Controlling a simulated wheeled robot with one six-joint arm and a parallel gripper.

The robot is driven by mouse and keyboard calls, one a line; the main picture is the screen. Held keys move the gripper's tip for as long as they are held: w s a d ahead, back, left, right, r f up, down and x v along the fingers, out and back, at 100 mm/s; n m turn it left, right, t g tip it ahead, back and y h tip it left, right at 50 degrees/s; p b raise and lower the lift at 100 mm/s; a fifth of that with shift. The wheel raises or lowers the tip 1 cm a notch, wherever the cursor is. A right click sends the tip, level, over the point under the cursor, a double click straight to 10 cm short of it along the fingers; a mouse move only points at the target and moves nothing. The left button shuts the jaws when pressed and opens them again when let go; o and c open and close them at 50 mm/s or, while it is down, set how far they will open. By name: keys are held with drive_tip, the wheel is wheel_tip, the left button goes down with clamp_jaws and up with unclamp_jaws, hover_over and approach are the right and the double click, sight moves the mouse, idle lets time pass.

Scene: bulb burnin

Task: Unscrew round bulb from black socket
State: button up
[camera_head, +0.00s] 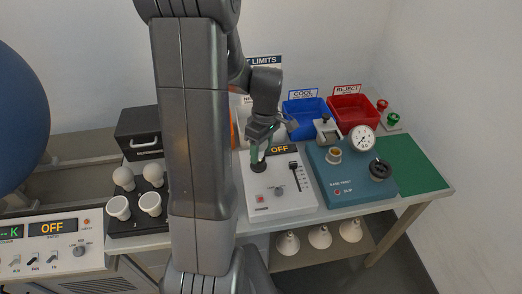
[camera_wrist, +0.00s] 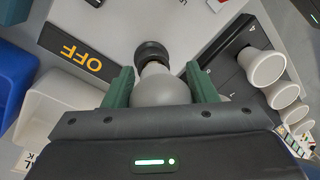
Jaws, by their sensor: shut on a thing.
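In the wrist view the round bulb (camera_wrist: 162,88) is a frosted globe with its neck at the black socket (camera_wrist: 151,52). The green-padded fingers of my gripper (camera_wrist: 162,92) are shut on the globe, one on each side. In the head view my gripper (camera_head: 257,150) points down at the black socket (camera_head: 258,166) on the white panel (camera_head: 280,200). The bulb is mostly hidden there by the fingers. I cannot tell how far its base sits in the socket.
A black rack (camera_head: 136,218) with several bulbs stands left of the panel. Blue (camera_head: 304,112) and red (camera_head: 352,113) bins are at the back. A blue tester with a gauge (camera_head: 362,139) stands right. A green mat (camera_head: 402,165) is clear. The panel display (camera_head: 280,149) reads OFF.

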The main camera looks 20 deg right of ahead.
drive_tip(key=n, duration=0.4)
drive_tip(key=w+n, duration=0.1)
drive_tip(key=n, duration=0.1)
drive_tip(key=shift+d+h, duration=0.2)
drive_tip(key=shift+h, duration=0.2)
drive_tip(key=shift+a+r, duration=0.1)
drive_tip(key=shift+s+r+g+p, duration=0.1)
drive_tip(key=shift+r+g+p, duration=0.2)
drive_tip(key=shift+r+p, duration=1.05)
drive_tip(key=shift+r, duration=0.25)
drive_tip(key=shift+r, duration=0.1)
drive_tip(key=shift+r+p, duration=2)
drive_tip(key=shift+r, duration=0.5)
